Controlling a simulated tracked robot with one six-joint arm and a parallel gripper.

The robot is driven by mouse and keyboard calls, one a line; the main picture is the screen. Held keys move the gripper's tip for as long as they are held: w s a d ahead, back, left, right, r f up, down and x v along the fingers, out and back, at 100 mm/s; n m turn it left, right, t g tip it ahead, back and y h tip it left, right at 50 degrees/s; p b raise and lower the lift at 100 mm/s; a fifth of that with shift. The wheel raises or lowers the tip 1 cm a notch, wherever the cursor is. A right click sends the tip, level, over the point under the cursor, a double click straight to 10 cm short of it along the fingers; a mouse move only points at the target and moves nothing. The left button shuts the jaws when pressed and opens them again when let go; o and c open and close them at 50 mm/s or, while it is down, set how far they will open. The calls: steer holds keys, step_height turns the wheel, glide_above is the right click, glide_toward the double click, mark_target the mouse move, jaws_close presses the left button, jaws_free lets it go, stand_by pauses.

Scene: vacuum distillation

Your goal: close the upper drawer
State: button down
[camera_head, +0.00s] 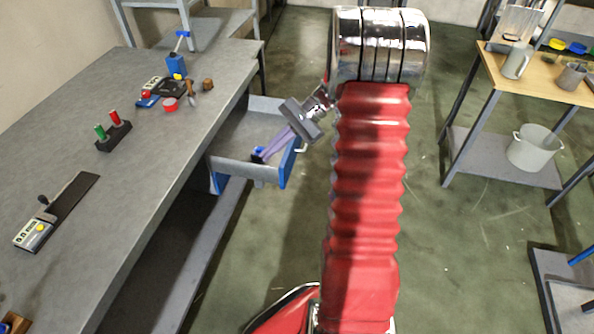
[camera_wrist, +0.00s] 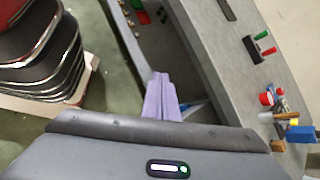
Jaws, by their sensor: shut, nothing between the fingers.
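The upper drawer (camera_head: 240,133) is pulled out from under the grey workbench, its inside open to view. Its front panel (camera_head: 290,163) has blue edges and a small handle (camera_head: 301,145) on the outer face. My gripper (camera_head: 264,154) has purple fingers, shut together with nothing between them. They reach across the front panel, over the drawer's inside. I cannot tell whether they touch it. In the wrist view, the shut fingers (camera_wrist: 160,98) point at the open drawer (camera_wrist: 165,40), with small red and green things at its far end.
The workbench (camera_head: 140,170) stands at left, carrying a rack with red and green handles (camera_head: 113,131), a red cup (camera_head: 170,104) and a meter (camera_head: 35,232). A wooden-topped table (camera_head: 545,75) with a white pot (camera_head: 535,147) on its shelf stands at right.

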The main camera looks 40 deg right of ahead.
steer(key=d+f+m+t+y, duration=0.3)
steer(key=d+f+m+t, duration=0.25)
steer(key=d+f, duration=0.6)
steer(key=m+t+h, duration=0.2)
steer(key=m+t, duration=0.4)
steer(key=m, duration=0.2)
glide_toward(288, 168)
steer(key=v, duration=0.8)
steer(key=shift+w+f+n, duration=0.25)
steer(key=x, duration=1.4)
steer(key=shift+s+a+r, duration=0.1)
steer(key=shift+a+r, duration=0.05)
steer(key=shift+a, duration=0.1)
